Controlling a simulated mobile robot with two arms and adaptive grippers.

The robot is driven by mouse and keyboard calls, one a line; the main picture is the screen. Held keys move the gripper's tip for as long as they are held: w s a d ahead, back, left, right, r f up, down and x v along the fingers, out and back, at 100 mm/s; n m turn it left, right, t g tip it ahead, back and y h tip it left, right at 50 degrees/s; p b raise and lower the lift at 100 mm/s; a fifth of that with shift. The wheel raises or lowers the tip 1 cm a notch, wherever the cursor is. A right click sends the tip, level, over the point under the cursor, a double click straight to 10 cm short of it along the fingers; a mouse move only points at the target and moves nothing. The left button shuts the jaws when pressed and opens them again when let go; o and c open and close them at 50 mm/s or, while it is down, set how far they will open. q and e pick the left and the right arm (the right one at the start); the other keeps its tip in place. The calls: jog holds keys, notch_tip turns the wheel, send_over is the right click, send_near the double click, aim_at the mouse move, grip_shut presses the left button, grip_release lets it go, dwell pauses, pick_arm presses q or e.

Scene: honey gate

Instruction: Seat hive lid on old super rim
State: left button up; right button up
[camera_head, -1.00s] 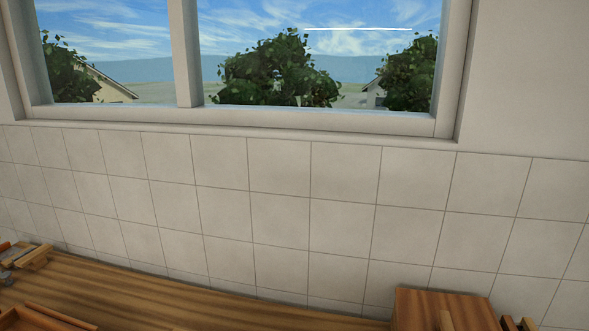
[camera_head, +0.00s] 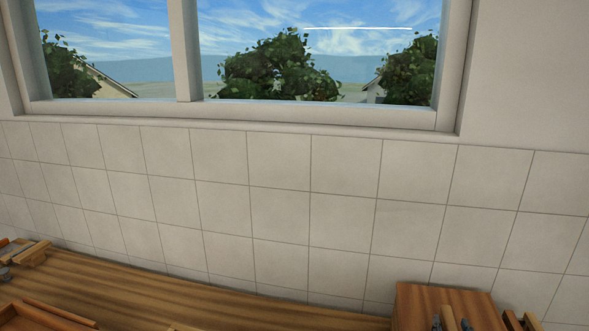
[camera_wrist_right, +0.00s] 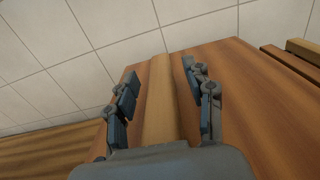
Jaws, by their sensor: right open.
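A reddish-brown wooden panel (camera_head: 415,301), which looks like the hive lid, is at the lower right of the head view, cut off by the bottom edge. A lighter wooden bar (camera_head: 447,316) runs along its top. My right gripper (camera_head: 451,322) is open at the bar, one finger on each side. In the right wrist view, the bar (camera_wrist_right: 158,98) lies between the open fingers of the right gripper (camera_wrist_right: 160,82), with gaps visible at the tips. I cannot tell what is under the lid or identify the old super rim. My left gripper is not in view.
Wooden pieces (camera_head: 513,321) stand close to the right of the lid. A wooden tray or box (camera_head: 25,318) and small items (camera_head: 33,254) are at the left.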

jog(key=c, duration=1)
jog(key=shift+r, duration=0.2)
grip_shut()
jog(key=shift+r+p, duration=0.65)
jog(key=shift+p, duration=0.05)
jog(key=shift+r+p, duration=4.25)
jog(key=shift+r, duration=0.15)
